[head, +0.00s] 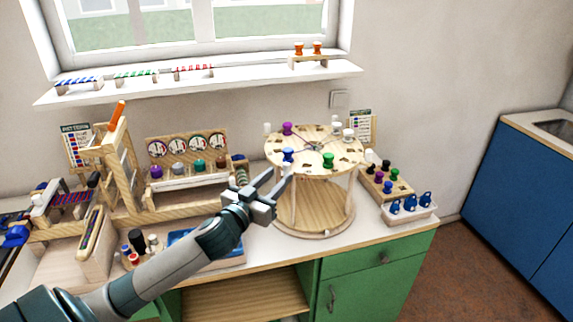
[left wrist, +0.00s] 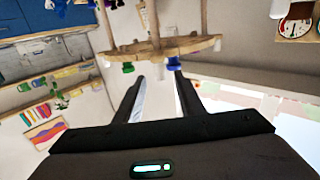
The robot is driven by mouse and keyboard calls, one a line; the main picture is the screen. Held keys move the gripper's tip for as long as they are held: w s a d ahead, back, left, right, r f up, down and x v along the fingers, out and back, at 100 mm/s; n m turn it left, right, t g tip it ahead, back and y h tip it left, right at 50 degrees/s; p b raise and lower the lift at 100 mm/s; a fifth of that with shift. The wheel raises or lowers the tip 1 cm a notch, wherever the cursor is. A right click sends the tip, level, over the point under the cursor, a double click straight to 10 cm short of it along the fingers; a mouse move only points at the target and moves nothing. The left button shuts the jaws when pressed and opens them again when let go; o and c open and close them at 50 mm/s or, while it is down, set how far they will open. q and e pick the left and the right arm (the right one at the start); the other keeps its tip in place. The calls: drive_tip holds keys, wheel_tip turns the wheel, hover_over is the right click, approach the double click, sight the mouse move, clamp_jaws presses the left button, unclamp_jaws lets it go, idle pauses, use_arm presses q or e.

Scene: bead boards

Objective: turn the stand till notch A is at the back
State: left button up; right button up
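The stand is a round two-level wooden piece with a top disc (head: 312,146) on posts above a lower round base (head: 318,222). Dark notches and marks ring the top disc; I cannot read which is notch A. A blue spool (head: 288,154), a green spool (head: 328,160), a purple spool (head: 287,128) and white pegs stand around its rim. My left gripper (head: 281,184) is at the disc's front left, just below the blue spool. In the left wrist view its fingers are apart with nothing between them, close to the disc's edge (left wrist: 160,48). My right gripper is not in view.
A tray of coloured spools (head: 385,182) and a white bin with blue pieces (head: 408,212) stand right of the stand. A rack with dials (head: 187,148) and a wooden frame (head: 118,160) stand left. The window sill (head: 215,83) is behind.

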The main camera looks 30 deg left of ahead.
sight(284, 170)
use_arm(q)
drive_tip(key=shift+w+a+p, duration=0.15)
drive_tip(key=shift+w+p, duration=0.25)
drive_tip(key=shift+w, duration=1.15)
drive_tip(key=shift+w+a+p, duration=0.1)
drive_tip(key=shift+w+p, duration=0.25)
drive_tip(key=shift+w, duration=1.15)
clamp_jaws()
